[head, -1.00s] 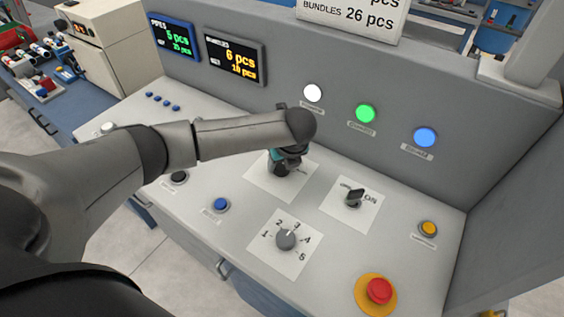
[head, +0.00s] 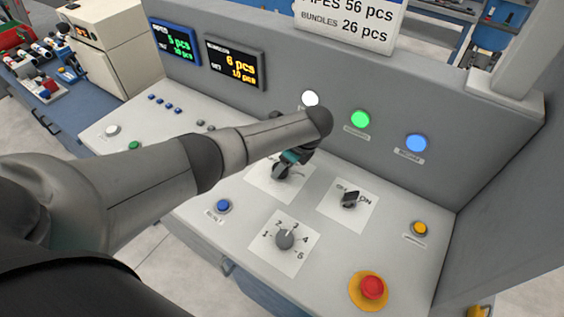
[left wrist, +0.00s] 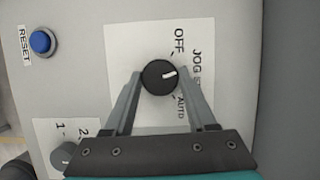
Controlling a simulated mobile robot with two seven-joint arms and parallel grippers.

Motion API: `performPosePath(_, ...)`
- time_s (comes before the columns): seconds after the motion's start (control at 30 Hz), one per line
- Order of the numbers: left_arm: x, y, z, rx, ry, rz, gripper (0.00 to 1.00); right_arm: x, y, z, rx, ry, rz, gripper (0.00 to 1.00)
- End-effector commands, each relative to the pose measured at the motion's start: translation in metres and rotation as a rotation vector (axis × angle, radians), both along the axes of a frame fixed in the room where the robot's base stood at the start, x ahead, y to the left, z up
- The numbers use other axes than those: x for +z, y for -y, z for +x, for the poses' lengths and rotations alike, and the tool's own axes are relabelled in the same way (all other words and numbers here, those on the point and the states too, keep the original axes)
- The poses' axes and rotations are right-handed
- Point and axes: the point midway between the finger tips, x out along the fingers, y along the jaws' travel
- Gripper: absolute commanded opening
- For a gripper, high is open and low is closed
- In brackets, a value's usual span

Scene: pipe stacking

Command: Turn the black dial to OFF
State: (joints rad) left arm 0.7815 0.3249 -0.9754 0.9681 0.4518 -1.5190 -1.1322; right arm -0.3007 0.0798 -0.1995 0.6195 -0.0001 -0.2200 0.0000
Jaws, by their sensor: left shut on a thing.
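The black dial (left wrist: 160,77) is round with a white pointer mark, on a white plate (left wrist: 146,36) labelled OFF, JOG and AUTO. Its mark points right in the left wrist view, toward the JOG side, between OFF and AUTO. My left gripper (left wrist: 160,73) has one finger on each side of the dial and is shut on it. In the head view my left gripper (head: 284,166) reaches down onto the panel and hides most of the dial. My right gripper is in neither view.
A black OFF/ON switch (head: 350,199) is right of my gripper. A grey numbered dial (head: 285,239), a blue RESET button (head: 223,206), a yellow button (head: 419,229) and a red stop button (head: 372,287) are around it. The panel's back wall (head: 290,75) rises behind.

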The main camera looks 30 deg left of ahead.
Motion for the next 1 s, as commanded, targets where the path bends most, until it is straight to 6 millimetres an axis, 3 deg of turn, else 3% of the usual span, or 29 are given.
performPosePath(0.6,-0.003,-0.001,0.003,0.555,-0.002,0.002,0.01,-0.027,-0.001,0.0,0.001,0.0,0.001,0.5)
performPosePath(1.0,-0.001,-0.002,0.004,0.74,-0.003,0.004,0.01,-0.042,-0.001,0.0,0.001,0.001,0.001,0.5)
